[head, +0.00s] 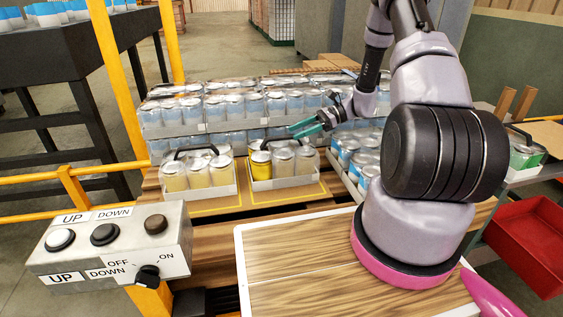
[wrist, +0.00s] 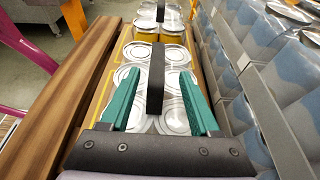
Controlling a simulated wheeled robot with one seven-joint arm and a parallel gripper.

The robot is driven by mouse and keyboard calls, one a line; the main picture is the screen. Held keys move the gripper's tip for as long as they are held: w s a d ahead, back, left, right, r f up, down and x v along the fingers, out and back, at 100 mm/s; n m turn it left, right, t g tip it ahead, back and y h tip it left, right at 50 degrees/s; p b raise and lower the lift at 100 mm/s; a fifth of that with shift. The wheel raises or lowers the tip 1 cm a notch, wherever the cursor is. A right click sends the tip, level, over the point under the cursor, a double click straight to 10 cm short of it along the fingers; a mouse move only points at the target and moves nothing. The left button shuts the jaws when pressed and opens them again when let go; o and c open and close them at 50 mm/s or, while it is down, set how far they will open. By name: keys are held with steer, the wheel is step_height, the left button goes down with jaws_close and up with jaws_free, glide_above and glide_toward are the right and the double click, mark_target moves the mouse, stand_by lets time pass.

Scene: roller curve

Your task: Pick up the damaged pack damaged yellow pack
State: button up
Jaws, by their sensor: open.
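Two packs of cans with black carry handles stand side by side on a wooden board in the head view, the left yellow pack (head: 198,176) and the right yellow pack (head: 283,168). The right pack shows one deeper yellow can beside paler ones. I cannot tell for sure which pack is damaged. My gripper (head: 304,128) is open with teal fingers, above the right pack. In the wrist view my gripper (wrist: 160,76) has its fingers on either side of a black handle (wrist: 156,90), over silver can lids. Whether it touches the handle is unclear. Yellow cans (wrist: 145,34) show farther on.
Stacked packs of blue cans (head: 235,108) stand just behind the yellow packs, and more blue cans (wrist: 255,35) line the right of the wrist view. A button box (head: 110,240) is front left. A red bin (head: 525,235) is at right. A wooden tabletop (head: 290,270) is in front.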

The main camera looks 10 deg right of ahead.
mark_target(286, 136)
steer(key=x, duration=0.6)
steer(key=shift+s+a, duration=0.2)
steer(key=shift+a, duration=0.15)
steer(key=shift+c, duration=0.3)
jaws_close()
stand_by(0.9)
